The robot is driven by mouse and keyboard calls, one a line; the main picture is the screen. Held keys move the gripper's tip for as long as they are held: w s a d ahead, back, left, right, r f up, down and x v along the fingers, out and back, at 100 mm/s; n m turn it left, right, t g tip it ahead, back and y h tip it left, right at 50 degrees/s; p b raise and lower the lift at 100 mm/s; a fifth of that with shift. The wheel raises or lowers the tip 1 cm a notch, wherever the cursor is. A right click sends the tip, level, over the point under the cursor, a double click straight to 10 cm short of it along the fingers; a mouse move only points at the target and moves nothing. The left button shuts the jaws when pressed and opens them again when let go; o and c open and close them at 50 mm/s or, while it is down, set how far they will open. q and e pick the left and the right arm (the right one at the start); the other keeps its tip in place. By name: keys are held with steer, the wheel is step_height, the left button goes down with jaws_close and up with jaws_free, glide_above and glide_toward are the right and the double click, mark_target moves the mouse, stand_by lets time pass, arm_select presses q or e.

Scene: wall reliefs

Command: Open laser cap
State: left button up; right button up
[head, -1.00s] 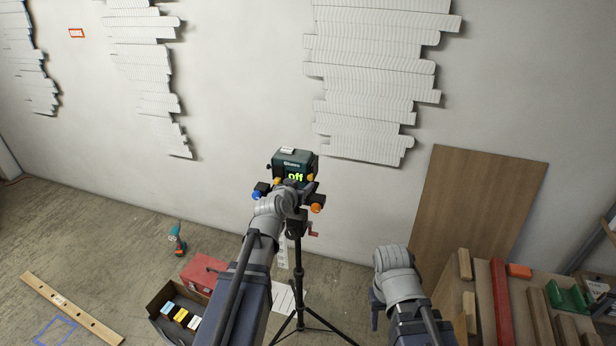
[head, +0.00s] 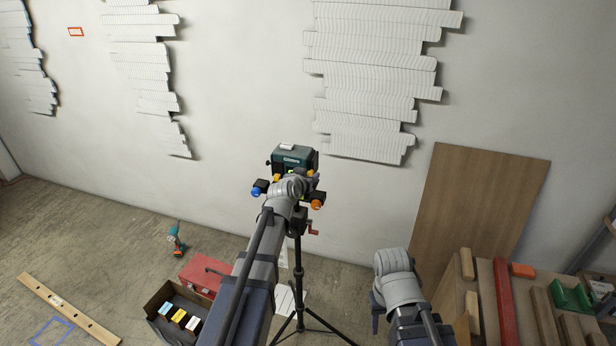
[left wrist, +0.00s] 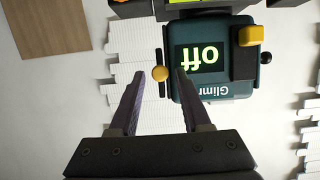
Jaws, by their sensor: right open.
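The dark green laser unit (head: 293,155) stands on a black tripod (head: 299,262) before the wall. In the left wrist view the unit (left wrist: 222,84) appears upside down, with a lit green "off" display (left wrist: 201,59). A round yellow knob (left wrist: 160,73) is at its side, and a yellow-and-black part (left wrist: 250,36) is on its face. I cannot tell which is the laser cap. My left gripper (left wrist: 159,77) is open, its fingertips apart on either side of the yellow knob. Contact is unclear. My right gripper (head: 376,305) is open and low, away from the unit; its fingers are mostly hidden.
Blue (head: 256,191) and orange (head: 317,204) knobs flank the tripod head. A red toolbox (head: 205,274), a box with cartons (head: 165,310) and a drill (head: 176,240) are on the floor left. A wooden panel (head: 485,215) and a timber-laden bench (head: 530,300) are at right.

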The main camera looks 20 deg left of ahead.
arm_select(q)
jaws_close()
stand_by(1.2)
